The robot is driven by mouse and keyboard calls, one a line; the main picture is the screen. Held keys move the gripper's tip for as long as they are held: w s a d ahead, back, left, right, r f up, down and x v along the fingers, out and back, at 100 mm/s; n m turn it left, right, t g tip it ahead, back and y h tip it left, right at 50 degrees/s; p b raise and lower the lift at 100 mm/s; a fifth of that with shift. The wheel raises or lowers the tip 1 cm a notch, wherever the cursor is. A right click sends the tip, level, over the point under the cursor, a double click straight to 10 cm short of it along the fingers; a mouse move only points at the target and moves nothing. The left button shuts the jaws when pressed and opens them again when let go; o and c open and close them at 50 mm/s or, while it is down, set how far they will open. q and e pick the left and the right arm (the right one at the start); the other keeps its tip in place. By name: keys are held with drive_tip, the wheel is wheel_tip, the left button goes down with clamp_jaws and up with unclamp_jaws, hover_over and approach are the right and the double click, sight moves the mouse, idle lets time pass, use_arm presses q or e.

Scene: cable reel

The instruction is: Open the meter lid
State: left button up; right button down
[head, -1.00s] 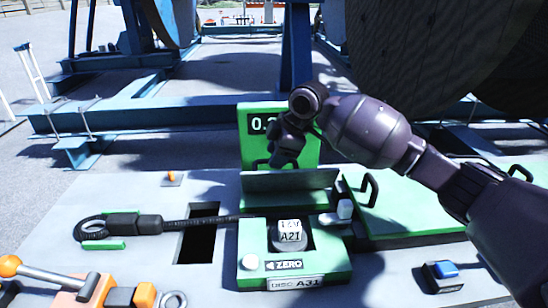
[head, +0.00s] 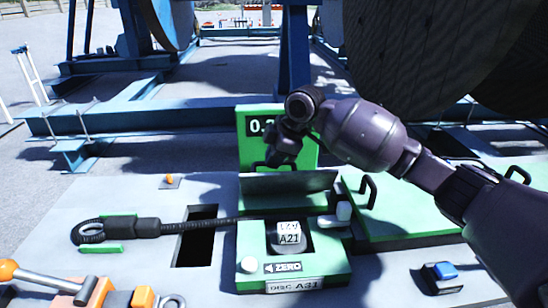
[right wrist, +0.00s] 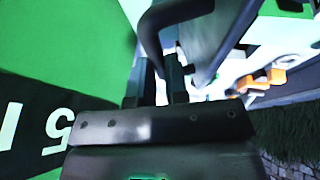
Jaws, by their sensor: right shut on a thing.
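The meter is a green box with a dark opening, and its lid (head: 288,184) stands raised at the back edge, its grey inner face toward me. My right gripper (head: 284,158) is behind the lid's top edge, in front of the green display panel (head: 248,142). In the right wrist view my right gripper (right wrist: 165,88) is shut on a dark bar handle (right wrist: 178,12). The lid partly hides the fingertips in the head view. My left gripper is not in view.
A black cable with a connector (head: 146,228) lies left of the meter. A green cover (head: 408,212) with handles is at the right. A blue button (head: 441,270) and orange tools (head: 90,290) lie near the front.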

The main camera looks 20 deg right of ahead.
drive_tip(key=shift+w+d+r, duration=0.1)
drive_tip(key=shift+w+r, duration=0.05)
drive_tip(key=shift+w, duration=0.1)
drive_tip(key=shift+w+g+p, duration=0.2)
drive_tip(key=shift+g+p, duration=0.2)
drive_tip(key=shift+w+d+f+g+y, duration=0.15)
drive_tip(key=shift+w+f+g+y, duration=0.2)
drive_tip(key=shift+g, duration=0.15)
drive_tip(key=c, duration=1.1)
unclamp_jaws()
drive_tip(key=shift+r, duration=0.1)
